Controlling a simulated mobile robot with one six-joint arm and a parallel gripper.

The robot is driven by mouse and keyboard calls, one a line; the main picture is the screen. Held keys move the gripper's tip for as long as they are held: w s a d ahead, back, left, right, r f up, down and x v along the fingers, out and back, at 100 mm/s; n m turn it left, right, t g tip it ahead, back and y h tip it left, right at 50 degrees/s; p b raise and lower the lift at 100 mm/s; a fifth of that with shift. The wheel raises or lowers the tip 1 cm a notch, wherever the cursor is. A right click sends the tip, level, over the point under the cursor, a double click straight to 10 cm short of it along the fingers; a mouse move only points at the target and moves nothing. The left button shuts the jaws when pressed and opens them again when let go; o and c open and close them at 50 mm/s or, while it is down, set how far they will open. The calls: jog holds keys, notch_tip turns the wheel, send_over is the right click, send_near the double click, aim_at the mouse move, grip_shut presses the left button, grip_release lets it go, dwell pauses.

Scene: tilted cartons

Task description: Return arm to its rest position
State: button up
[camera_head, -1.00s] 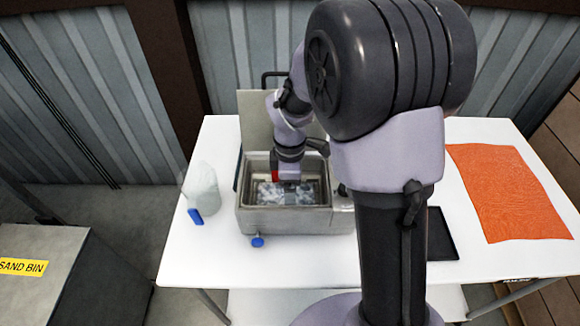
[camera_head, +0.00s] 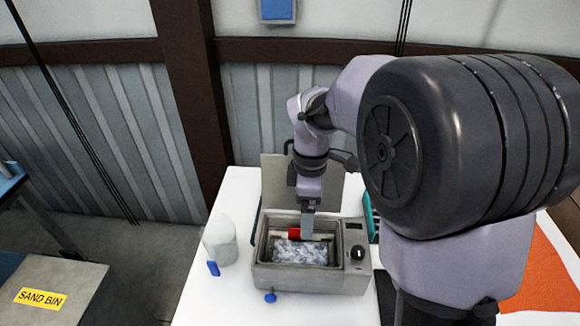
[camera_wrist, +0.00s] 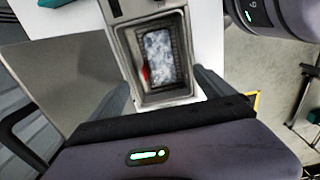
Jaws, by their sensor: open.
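My gripper (camera_head: 307,228) is at the end of my arm, pointing down over the back part of an open metal tank (camera_head: 262,277). In the wrist view my gripper (camera_wrist: 165,92) has its two dark fingers spread wide, with the tank between and beyond them. Nothing shows between the fingers. The tank holds a dark wire basket with pale bluish-white lumps (camera_head: 300,252); they also show in the wrist view (camera_wrist: 160,55). A red piece (camera_head: 296,233) shows at the basket's back edge. How far the fingertips are above the basket is hard to tell.
The tank's raised lid (camera_head: 282,180) stands behind my gripper. A pale bag-like item (camera_head: 220,240) and a small blue piece (camera_head: 213,268) are at the left on the white table (camera_head: 235,300). An orange mat (camera_head: 545,275) lies right. A sand bin (camera_head: 50,297) stands lower left.

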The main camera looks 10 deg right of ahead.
jog(key=s+a+r+m+t+y+b, duration=0.1)
jog(key=s+a+m+t+b, duration=0.1)
jog(key=s+m, duration=0.7)
jog(key=s+a+r+m+t+y+b, duration=0.1)
jog(key=s+a+m+t+b, duration=0.2)
jog(key=s+m, duration=0.6)
jog(key=shift+s+r+m+t+b, duration=0.3)
jog(key=shift+s+m+t+b, duration=0.1)
jog(key=shift+b, duration=0.75)
